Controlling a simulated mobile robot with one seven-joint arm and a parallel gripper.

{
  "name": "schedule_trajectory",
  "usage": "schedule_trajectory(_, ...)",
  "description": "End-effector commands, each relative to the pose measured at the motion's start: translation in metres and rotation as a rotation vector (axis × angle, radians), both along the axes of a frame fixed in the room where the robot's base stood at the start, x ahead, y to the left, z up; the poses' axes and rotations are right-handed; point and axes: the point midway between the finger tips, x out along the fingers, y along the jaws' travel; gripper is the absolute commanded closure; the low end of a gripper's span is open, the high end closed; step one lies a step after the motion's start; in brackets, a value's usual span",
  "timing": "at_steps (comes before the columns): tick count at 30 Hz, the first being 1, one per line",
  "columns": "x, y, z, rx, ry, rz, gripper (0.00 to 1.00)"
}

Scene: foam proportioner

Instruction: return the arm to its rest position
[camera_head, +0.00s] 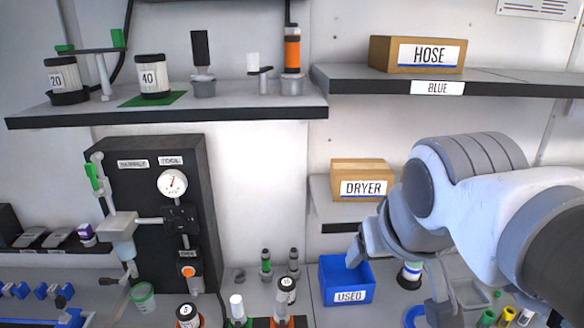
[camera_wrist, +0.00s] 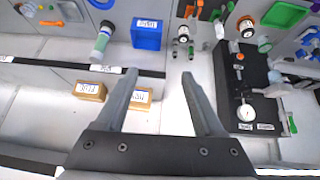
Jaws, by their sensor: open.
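My arm reaches in from the right of the head view, with its wrist in front of the right part of the bench. My gripper (camera_wrist: 160,88) shows in the wrist view with its two grey fingers spread apart and nothing between them. Pale wall and shelf surface show behind the fingers.
A DRYER box (camera_head: 362,180) on a small shelf is close behind my arm. Above are a HOSE box (camera_head: 417,54) and a long shelf (camera_head: 170,116) with canisters. A black gauge panel (camera_head: 150,215) stands left. Bottles and trays crowd the bench below.

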Motion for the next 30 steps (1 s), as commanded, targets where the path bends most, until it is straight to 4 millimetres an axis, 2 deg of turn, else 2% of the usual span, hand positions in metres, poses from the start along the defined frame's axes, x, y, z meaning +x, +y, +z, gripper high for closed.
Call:
schedule_trajectory(1,-0.015,-0.001,-0.017,0.013,0.031,0.001,0.3)
schedule_trajectory(3,-0.03,-0.002,-0.036,0.027,0.067,0.005,0.3)
schedule_trajectory(7,-0.044,-0.002,-0.053,0.042,0.1,0.009,0.3)
schedule_trajectory(19,-0.046,-0.001,-0.062,0.044,0.106,0.011,0.3)
schedule_trajectory(23,-0.046,-0.001,-0.08,0.043,0.106,0.011,0.3)
schedule_trajectory(30,-0.046,-0.001,-0.124,0.043,0.106,0.011,0.3)
